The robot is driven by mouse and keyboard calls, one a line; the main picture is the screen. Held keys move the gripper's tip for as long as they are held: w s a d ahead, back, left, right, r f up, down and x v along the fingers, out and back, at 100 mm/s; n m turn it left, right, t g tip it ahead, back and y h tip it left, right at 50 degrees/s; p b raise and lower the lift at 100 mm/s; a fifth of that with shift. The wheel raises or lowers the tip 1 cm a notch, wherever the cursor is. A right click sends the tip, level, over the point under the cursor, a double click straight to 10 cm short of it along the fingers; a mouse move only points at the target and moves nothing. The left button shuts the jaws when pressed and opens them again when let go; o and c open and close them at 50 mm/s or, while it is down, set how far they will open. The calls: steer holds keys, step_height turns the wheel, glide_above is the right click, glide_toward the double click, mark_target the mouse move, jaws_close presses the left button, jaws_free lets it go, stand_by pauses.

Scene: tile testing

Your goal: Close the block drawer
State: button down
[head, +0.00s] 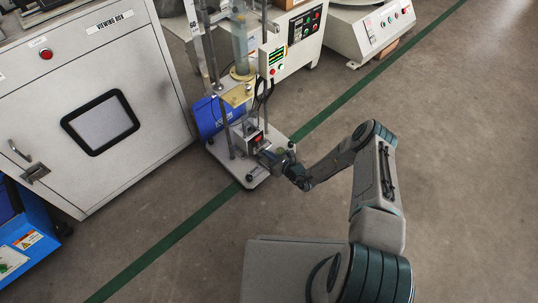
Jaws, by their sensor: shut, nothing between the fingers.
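A small grey metal block unit (248,138), with a dark red-marked part on its right side, sits low on the upright test stand. It appears to be the block drawer; how far it stands open cannot be told at this size. My arm reaches in from the lower right. My gripper (268,154) is shut and empty at the front right of the unit, close to it. Whether they touch is not clear. My gripper hides part of the unit's lower front.
The stand's pale base plate (255,178) rests on the floor by a green line. A blue cylinder (208,117) lies behind it. A large grey viewing box (150,120) stands left. A control cabinet (295,48) stands behind. Floor to the right is clear.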

steer(key=p+v, duration=0.4)
steer(key=v, duration=0.9)
steer(key=shift+s+d+f, duration=0.15)
steer(key=shift+s+d, duration=0.1)
step_height(320, 180, up, 43)
steer(key=s+a+n+g+p, duration=0.1)
steer(key=s+n+g+p, duration=0.1)
steer(key=n+g+p, duration=1.1)
steer(key=s+d+r+n+t+h+p, duration=0.2)
steer(key=s+r+p, duration=0.4)
steer(key=r, duration=0.8)
steer(key=s+d+r+n+t+h+p, duration=0.1)
steer(key=s+d+r+n+h+p, duration=0.4)
steer(key=r, duration=0.8)
steer(key=s+d+r+n+t+h+p, duration=0.2)
steer(key=s+r+n+p, duration=0.4)
steer(key=r, duration=0.8)
steer(key=s+d+h+p, duration=0.1)
steer(key=s+h+p, duration=0.1)
steer(key=s, duration=0.2)
steer(key=shift+d+r+t+h, duration=0.25)
steer(key=shift+r+t+h, duration=0.05)
steer(key=shift+h, duration=0.1)
